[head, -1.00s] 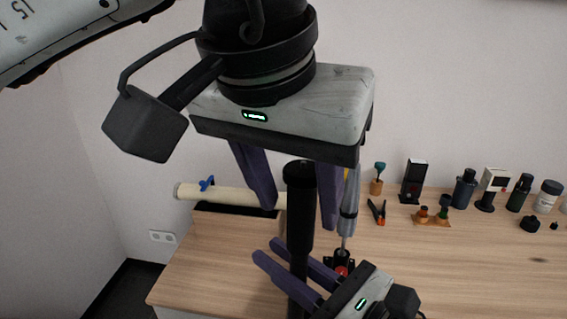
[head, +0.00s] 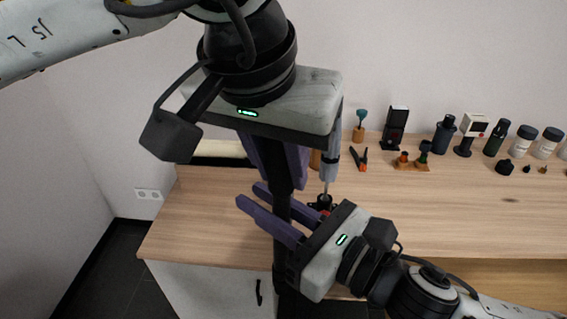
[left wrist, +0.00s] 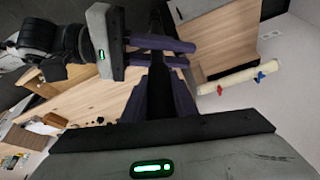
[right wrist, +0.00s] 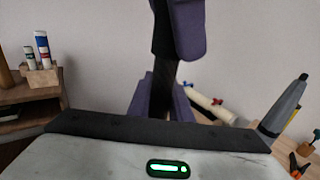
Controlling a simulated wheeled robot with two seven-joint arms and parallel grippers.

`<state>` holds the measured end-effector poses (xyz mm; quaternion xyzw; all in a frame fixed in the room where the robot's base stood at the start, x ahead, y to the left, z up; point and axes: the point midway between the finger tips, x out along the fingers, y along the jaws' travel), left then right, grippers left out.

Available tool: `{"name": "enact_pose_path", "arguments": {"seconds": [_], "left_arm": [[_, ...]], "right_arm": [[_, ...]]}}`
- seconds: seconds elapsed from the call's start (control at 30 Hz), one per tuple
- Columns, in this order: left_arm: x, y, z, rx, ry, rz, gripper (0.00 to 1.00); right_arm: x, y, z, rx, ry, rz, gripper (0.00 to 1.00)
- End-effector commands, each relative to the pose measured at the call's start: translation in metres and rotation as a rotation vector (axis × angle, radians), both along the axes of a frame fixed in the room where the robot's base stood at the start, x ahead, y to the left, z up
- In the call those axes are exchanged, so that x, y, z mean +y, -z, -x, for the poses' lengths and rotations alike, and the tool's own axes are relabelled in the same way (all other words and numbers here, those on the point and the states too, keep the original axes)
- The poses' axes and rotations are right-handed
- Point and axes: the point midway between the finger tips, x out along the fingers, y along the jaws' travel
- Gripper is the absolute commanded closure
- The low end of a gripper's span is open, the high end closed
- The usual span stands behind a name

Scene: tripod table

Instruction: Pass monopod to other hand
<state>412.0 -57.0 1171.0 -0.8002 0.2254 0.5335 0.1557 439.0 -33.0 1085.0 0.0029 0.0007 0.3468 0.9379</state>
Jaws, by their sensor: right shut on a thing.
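The monopod (head: 282,212) is a black pole standing upright in the head view, its thicker top part between my left gripper's fingers. My left gripper (head: 279,180) reaches down from above, its purple fingers close against both sides of the pole. In the left wrist view the monopod (left wrist: 157,78) lies between those fingers. My right gripper (head: 262,210) is lower, coming from the right, shut on the monopod below the left fingers. The right wrist view shows the monopod (right wrist: 163,85) between the right fingers, with a left finger (right wrist: 187,30) just above. The pole's lower end is hidden.
The wooden table (head: 450,220) lies behind the grippers, its right part mostly clear. A grey upright tool (head: 330,160) is close behind the left gripper. A cream roll (left wrist: 228,80) shows beyond.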

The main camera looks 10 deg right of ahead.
Motion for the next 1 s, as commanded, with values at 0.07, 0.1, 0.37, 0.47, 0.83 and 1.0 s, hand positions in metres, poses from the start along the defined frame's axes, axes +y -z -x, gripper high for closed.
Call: {"name": "enact_pose_path", "arguments": {"seconds": [0.07,0.1,0.37,0.47,0.83,1.0], "left_arm": [[-0.003,0.0,0.003,0.002,0.009,0.006,1.0],[-0.003,0.0,0.003,0.004,0.009,0.006,1.0],[-0.003,-0.001,0.002,0.002,0.008,0.006,1.0],[-0.003,-0.001,0.002,0.001,0.007,0.006,1.0],[-0.002,-0.001,0.002,0.001,0.006,0.005,1.0],[-0.002,-0.001,0.002,0.001,0.005,0.006,1.0]], "right_arm": [[0.001,-0.001,0.0,-0.003,-0.003,-0.001,1.0],[0.001,-0.001,0.0,-0.003,-0.003,-0.001,1.0],[0.001,-0.001,0.0,-0.001,-0.002,-0.001,0.6],[0.001,0.0,0.0,-0.001,-0.002,-0.001,0.6],[-0.01,0.091,0.013,0.198,0.091,0.113,0.6],[-0.024,0.164,0.039,0.376,0.173,0.19,0.6]]}}
